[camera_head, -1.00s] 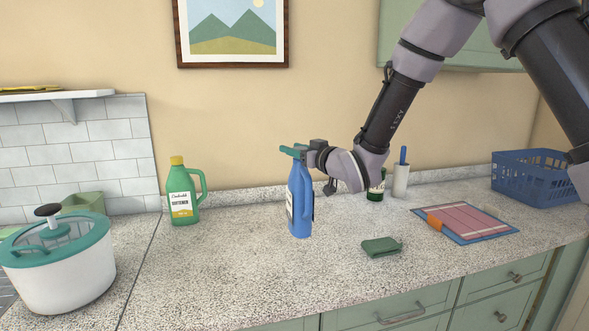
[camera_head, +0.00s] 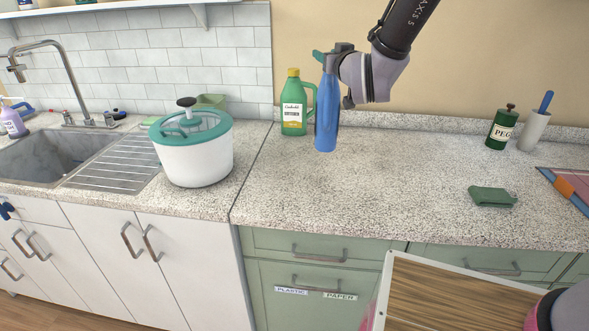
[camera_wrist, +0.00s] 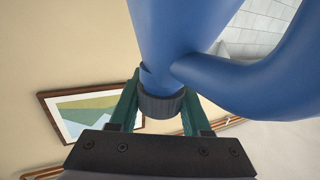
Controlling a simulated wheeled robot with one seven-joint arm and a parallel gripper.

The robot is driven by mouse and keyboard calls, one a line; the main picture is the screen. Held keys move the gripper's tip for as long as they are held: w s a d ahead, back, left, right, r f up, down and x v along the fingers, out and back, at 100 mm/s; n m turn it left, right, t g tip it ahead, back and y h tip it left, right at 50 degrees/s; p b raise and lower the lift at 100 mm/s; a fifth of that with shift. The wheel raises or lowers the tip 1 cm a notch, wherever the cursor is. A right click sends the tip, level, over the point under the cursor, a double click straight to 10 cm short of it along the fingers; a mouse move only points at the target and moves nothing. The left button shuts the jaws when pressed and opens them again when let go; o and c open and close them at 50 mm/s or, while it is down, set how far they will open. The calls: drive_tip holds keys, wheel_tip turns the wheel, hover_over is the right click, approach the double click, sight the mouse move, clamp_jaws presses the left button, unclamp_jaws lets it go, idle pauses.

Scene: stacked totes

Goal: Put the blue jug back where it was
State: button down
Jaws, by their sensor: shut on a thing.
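The blue jug (camera_head: 327,105) hangs upright from my gripper (camera_head: 330,57) in the head view, in front of the green softener jug's right edge. My gripper is shut on the jug's top. In the wrist view, the green fingers (camera_wrist: 160,108) close around the dark cap of the blue jug (camera_wrist: 172,35), with its handle to the right. Whether its base touches the counter (camera_head: 380,190) or is just above it, I cannot tell.
The green softener jug (camera_head: 293,105) stands close behind and left. A salad spinner (camera_head: 195,155) is further left, by the drying rack and sink (camera_head: 50,155). The middle counter is clear.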

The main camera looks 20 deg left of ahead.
drive_tip(key=f, duration=0.3)
drive_tip(key=a+f, duration=0.1)
drive_tip(key=f, duration=0.1)
drive_tip(key=shift+s+f, duration=0.1)
drive_tip(key=shift+s, duration=0.2)
drive_tip(key=shift+f, duration=2.45)
drive_tip(key=shift+c, duration=1.8)
unclamp_jaws()
approach(322, 93)
drive_tip(key=w, duration=0.1)
drive_tip(key=w+f, duration=0.1)
drive_tip(key=w, duration=0.1)
drive_tip(key=w+f, duration=0.1)
drive_tip(key=shift+w+a, duration=0.3)
drive_tip(key=shift+w, duration=0.05)
